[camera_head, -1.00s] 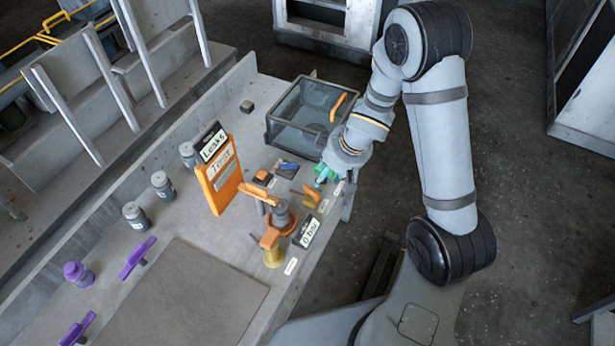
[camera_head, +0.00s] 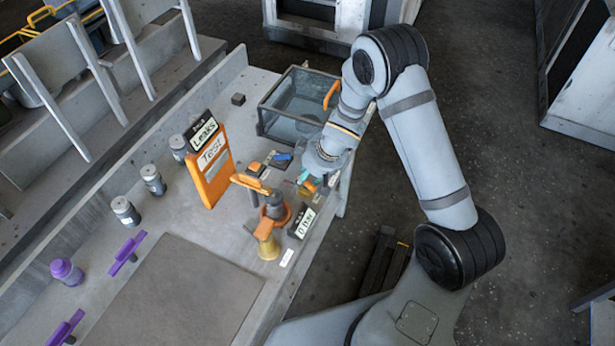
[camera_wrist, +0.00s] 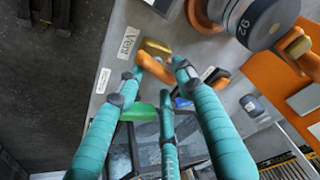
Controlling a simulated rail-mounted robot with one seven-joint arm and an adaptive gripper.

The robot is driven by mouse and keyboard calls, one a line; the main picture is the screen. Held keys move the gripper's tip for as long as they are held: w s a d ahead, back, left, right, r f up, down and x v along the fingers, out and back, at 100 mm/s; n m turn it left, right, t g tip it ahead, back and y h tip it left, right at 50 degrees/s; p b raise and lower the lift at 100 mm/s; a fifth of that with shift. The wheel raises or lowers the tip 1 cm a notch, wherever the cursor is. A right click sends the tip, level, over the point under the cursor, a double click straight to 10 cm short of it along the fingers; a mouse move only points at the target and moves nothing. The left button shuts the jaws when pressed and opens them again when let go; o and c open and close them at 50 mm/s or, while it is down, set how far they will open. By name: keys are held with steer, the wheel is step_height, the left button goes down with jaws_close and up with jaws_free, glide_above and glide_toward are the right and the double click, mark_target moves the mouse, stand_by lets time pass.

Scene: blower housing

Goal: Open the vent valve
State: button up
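The vent valve shows in the wrist view as an orange handle (camera_wrist: 153,69) with a brass-coloured part (camera_wrist: 157,47), beside a label reading "Vent" (camera_wrist: 128,41). My gripper (camera_wrist: 160,70) has teal fingers, spread apart. Two fingertips are on either side of the orange handle and a third is lower in the picture. I cannot tell whether any finger touches the handle. In the head view my gripper (camera_head: 304,178) is low over the bench at the small orange valve (camera_head: 309,186), and my wrist partly hides both.
A larger orange-handled valve (camera_head: 273,206) stands close to the left. An orange "Test" board (camera_head: 213,170) stands behind it. A glass-sided box (camera_head: 292,112) is just beyond my gripper. Grey canisters (camera_head: 153,180) and purple handles (camera_head: 126,252) are farther left.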

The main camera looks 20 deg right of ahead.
jaws_close()
stand_by(0.5)
